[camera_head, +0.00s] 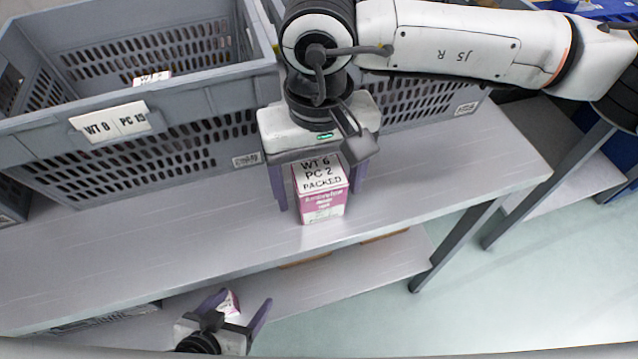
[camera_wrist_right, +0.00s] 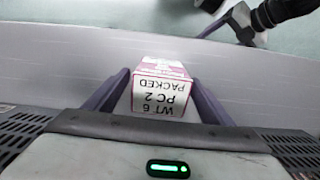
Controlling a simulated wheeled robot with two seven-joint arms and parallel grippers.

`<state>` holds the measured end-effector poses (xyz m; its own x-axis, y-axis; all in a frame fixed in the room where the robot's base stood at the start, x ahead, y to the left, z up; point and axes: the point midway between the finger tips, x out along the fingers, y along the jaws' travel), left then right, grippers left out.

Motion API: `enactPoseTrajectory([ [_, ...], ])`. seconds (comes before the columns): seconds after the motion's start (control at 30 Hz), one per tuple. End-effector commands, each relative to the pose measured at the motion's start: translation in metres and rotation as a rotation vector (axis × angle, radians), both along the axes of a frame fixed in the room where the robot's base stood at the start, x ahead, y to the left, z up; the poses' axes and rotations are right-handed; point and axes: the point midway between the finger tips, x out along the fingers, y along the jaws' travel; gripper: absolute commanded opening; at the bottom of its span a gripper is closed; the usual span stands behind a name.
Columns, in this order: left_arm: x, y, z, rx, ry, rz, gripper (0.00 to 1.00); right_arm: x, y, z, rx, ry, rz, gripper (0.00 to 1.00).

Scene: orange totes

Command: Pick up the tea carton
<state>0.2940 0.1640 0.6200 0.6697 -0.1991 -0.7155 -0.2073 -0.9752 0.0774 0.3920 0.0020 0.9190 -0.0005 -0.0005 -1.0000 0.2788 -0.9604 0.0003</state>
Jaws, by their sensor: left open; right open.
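A pink and white tea carton (camera_head: 322,198) stands upright on the grey shelf, its white top marked "WT 6 PC 2 PACKED". My right gripper (camera_head: 318,190) is above it with one purple finger on each side. My left gripper (camera_head: 235,305) is open, low at the bottom of the head view, in front of the lower shelf.
A grey crate (camera_head: 190,98) labelled "WT 0 PC 15" stands behind on the left of the shelf (camera_head: 430,190), with a white-topped box (camera_head: 152,77) inside. Another grey crate (camera_head: 425,98) is behind my right arm. The shelf is clear on both sides of the carton.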

Motion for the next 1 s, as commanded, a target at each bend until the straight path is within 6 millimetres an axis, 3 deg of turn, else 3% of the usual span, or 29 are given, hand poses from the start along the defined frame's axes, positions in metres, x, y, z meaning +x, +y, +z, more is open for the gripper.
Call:
enactPoseTrajectory([
  [0.27,0.002,0.001,0.000,0.002,-0.002,0.002,0.73,0.000,0.000,-0.005,0.000,0.000,0.000,0.77],
  [0.6,0.006,0.002,0.003,0.002,-0.012,0.004,0.73,0.000,0.000,-0.005,0.001,-0.001,0.000,0.26],
  [0.87,0.006,0.002,0.003,0.002,-0.013,0.004,0.73,0.001,0.000,0.000,0.002,-0.003,0.000,0.26],
  [1.0,0.006,0.002,0.001,0.002,-0.012,0.002,0.73,0.001,0.001,0.020,0.004,-0.005,0.000,0.26],
])
